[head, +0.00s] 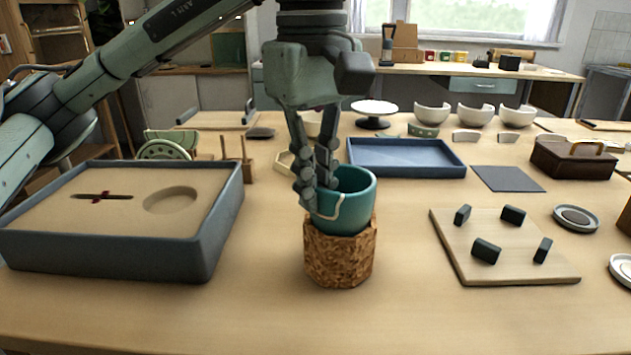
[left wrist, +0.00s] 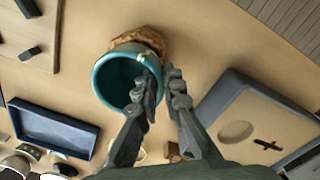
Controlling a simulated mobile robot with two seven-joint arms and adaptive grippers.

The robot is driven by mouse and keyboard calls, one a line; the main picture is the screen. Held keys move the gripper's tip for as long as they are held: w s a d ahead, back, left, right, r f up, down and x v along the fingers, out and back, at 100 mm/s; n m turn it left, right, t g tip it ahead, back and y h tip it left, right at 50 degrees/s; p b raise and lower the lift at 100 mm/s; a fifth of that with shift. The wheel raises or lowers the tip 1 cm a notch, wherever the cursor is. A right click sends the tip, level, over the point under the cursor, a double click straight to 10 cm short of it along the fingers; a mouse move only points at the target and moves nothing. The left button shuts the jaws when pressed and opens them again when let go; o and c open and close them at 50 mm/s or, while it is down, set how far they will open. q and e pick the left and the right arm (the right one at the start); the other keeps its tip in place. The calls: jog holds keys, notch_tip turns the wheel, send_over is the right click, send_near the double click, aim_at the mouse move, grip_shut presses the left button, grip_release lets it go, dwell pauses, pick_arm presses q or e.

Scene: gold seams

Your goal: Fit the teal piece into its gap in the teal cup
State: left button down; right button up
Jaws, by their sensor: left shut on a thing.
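The teal cup (head: 354,195) stands upright on a rough brown cork-like stand (head: 340,255) near the middle of the table. In the left wrist view the cup (left wrist: 104,72) shows its open mouth. My left gripper (head: 315,200) points down at the cup's near-left rim, one finger outside and one toward the inside. It is shut on the teal piece (head: 327,208), which lies at the gap, with a pale gold seam line along its edge. The fingers hide part of the piece; I cannot tell whether it is fully seated. My right gripper is not in view.
A sand-filled tray (head: 213,230) stands at left. A blue tray (head: 405,172) lies behind the cup. A wooden board (head: 500,265) with several dark blocks lies at right. White bowls (head: 475,114) stand at the back. The table front near the stand is clear.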

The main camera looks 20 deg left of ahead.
pick_arm(q)
jog(key=shift+f, duration=0.15)
dwell(0.3)
jog(key=c, duration=1.1)
grip_release()
jog(key=shift+r+p, duration=2.6)
jog(key=shift+r, duration=0.45)
